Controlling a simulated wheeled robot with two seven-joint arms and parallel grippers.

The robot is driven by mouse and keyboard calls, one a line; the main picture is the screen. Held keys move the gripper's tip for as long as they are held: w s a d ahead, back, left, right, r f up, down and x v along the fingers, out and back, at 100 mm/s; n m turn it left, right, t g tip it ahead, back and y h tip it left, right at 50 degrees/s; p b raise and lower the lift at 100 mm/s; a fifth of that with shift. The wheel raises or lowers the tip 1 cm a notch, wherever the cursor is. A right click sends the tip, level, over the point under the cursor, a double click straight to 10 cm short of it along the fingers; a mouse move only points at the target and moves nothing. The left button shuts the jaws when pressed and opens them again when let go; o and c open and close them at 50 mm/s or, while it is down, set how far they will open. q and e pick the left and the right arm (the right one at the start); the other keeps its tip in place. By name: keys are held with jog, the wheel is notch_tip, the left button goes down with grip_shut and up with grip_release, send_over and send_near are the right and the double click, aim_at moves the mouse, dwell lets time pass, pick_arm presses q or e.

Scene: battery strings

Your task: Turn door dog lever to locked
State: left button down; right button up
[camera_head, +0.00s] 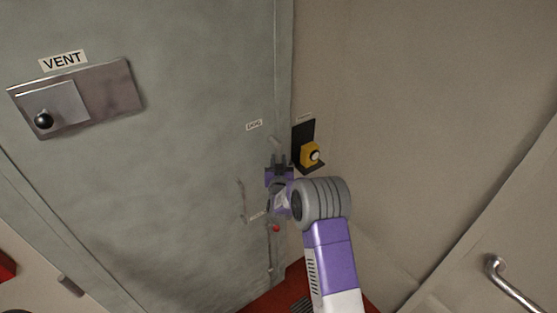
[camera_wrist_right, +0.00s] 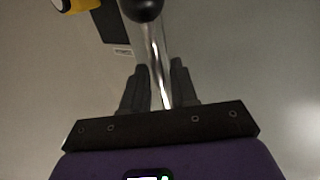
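The dog lever (camera_wrist_right: 157,55) is a chrome bar with a black knob (camera_wrist_right: 141,6) in the right wrist view. My right gripper (camera_wrist_right: 160,85) has one dark finger close on each side of the bar and looks shut on it below the knob. In the head view my right gripper (camera_head: 279,161) is at the door's right edge, below the DOG label (camera_head: 254,125). Little of the lever (camera_head: 276,143) shows there. The grey-green door (camera_head: 180,170) looks closed. My left gripper is not in view.
A yellow box with a round white front (camera_head: 311,155) sits on a black plate right of my gripper. A door handle (camera_head: 242,201) and a red knob (camera_head: 276,228) are below. A VENT panel (camera_head: 112,92) is at upper left, a wall rail (camera_head: 510,283) at lower right.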

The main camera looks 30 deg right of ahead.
jog(key=shift+w, duration=0.15)
grip_shut()
dwell(0.4)
